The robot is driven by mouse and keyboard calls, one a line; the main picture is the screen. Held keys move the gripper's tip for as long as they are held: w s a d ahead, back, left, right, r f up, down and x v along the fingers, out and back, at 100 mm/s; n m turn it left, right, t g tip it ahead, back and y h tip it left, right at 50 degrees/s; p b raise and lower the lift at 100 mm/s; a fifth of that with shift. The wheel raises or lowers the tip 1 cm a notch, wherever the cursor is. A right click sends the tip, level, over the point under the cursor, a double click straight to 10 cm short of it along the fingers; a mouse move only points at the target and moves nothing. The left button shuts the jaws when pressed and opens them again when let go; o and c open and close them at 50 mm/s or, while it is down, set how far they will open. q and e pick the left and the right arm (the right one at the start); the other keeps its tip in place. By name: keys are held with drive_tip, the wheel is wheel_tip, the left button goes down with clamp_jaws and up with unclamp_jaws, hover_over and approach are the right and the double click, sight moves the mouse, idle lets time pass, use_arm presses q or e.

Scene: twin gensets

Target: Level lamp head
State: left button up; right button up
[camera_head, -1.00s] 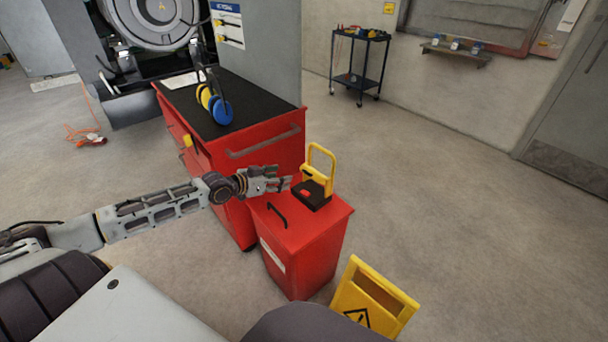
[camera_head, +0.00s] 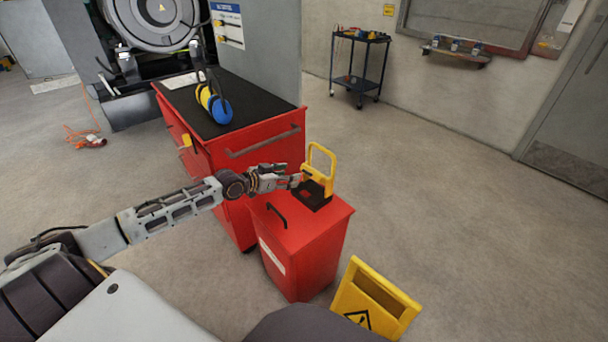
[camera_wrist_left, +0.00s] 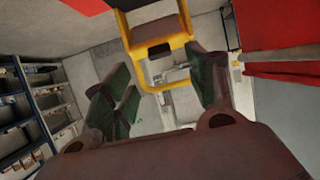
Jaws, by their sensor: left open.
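The work lamp (camera_head: 319,157) has a yellow frame and a dark base. It stands on top of a small red cabinet (camera_head: 318,254). My left gripper (camera_head: 297,180) is at the lamp's left side, with its fingertips close to the lower part of the yellow frame. Whether they touch it I cannot tell. In the left wrist view, the lamp's yellow frame (camera_wrist_left: 187,62) shows ahead, beyond and partly between the spread dark-green finger pads of the gripper (camera_wrist_left: 168,90). The exact tilt of the lamp head is hard to read. My right gripper is not in view.
A yellow floor sign (camera_head: 378,296) stands right of the small cabinet. A dark trolley (camera_head: 360,66) is at the back wall. Floor on the right is clear.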

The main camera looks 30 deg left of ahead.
sight(314, 174)
use_arm(q)
drive_tip(key=b+x, duration=0.2)
drive_tip(key=x, duration=0.6)
drive_tip(key=shift+w+f, duration=0.2)
drive_tip(key=shift+w, duration=0.1)
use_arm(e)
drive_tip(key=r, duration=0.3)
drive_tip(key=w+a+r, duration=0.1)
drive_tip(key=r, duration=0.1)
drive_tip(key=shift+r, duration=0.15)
use_arm(q)
drive_tip(key=shift+d, duration=0.15)
drive_tip(key=shift+c, duration=0.5)
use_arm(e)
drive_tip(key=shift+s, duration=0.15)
use_arm(q)
clamp_jaws()
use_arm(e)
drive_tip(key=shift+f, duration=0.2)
